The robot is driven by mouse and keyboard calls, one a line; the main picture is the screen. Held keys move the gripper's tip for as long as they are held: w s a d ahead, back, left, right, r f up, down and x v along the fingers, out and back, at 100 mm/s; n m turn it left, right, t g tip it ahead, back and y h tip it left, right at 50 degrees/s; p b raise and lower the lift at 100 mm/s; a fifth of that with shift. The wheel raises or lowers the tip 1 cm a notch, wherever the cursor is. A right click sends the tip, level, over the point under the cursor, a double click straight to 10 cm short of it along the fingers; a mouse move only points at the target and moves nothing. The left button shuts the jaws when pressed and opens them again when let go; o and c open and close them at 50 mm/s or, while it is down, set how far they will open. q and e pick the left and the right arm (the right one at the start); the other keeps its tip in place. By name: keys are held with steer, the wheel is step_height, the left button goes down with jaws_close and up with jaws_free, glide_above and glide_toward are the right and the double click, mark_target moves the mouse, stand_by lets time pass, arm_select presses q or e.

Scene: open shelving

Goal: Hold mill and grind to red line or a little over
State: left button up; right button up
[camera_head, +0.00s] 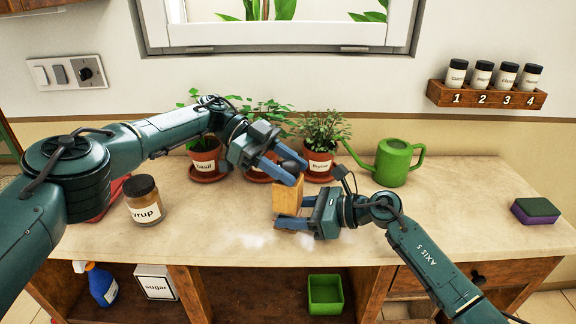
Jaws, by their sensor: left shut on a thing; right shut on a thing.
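The mill has a light wooden body (287,197) and a dark rounded top (293,163). It stands about upright over the middle of the counter, near its front half. My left gripper (289,170) is shut on the dark top from the upper left. My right gripper (290,211) is shut on the lower part of the wooden body from the right. Its fingers hide part of the body. No red line shows in this view. Pale powdery patches (255,240) lie on the counter in front of the mill.
Potted herbs, including basil (205,160) and thyme (319,160), stand behind the mill. A green watering can (394,162) is at right rear, a sponge (535,210) far right. A syrup jar (144,201) stands left. The counter between can and sponge is clear.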

mark_target(288, 163)
arm_select(q)
steer(key=shift+r, duration=0.1)
steer(key=o, duration=1)
step_height(288, 163, up, 10)
steer(key=shift+f, duration=0.1)
steer(key=shift+c, duration=0.2)
